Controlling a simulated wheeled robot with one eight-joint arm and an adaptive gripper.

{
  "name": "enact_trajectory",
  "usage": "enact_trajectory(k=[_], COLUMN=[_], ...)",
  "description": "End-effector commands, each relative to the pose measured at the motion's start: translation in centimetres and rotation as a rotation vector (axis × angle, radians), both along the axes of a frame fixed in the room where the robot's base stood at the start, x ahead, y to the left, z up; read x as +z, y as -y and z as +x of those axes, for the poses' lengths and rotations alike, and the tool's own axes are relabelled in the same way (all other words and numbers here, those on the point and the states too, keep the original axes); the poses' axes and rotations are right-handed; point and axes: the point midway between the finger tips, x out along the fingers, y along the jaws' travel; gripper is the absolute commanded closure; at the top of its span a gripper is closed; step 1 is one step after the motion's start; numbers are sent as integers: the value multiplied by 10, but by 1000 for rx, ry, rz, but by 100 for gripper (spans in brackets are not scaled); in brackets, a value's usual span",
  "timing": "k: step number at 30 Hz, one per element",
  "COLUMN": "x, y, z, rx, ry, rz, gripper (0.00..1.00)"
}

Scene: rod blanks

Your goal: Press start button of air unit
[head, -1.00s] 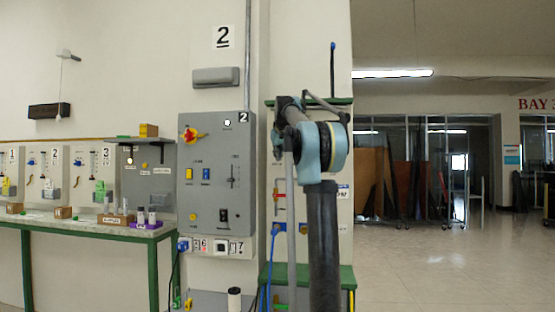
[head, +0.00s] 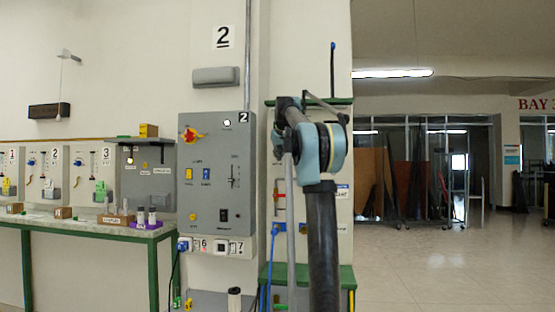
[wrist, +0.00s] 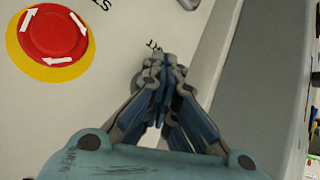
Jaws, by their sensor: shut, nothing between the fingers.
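In the wrist view my gripper (wrist: 163,65) is shut and empty, its fingertips in front of a pale panel (wrist: 110,110). A red mushroom button (wrist: 52,33) with white arrows on a yellow ring is left of the fingertips. Dark lettering shows just above the tips, partly hidden. Anything directly behind the fingers is hidden, and I cannot tell whether they touch the panel. A round grey part is cut off at the top edge. In the head view my arm hides the gripper. I cannot tell which unit there is the air unit.
A green-legged bench (head: 90,231) with small items runs along the left. Open floor (head: 440,280) lies to the right.

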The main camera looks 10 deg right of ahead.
Motion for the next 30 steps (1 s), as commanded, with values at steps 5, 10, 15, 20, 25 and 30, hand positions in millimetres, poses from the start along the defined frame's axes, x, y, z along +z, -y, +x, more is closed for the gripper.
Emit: enact_trajectory(k=[5,10,15,20,25,30], x=[0,0,0,0,0,0], y=[0,-3,-5,-5,-5,-8], z=[-1,-7,-14,-15,-15,-24], rx=[0,0,0,0,0,0], ry=[0,0,0,0,0,0], rz=[0,0,0,0,0,0], gripper=[100,100,100,100,100,100])
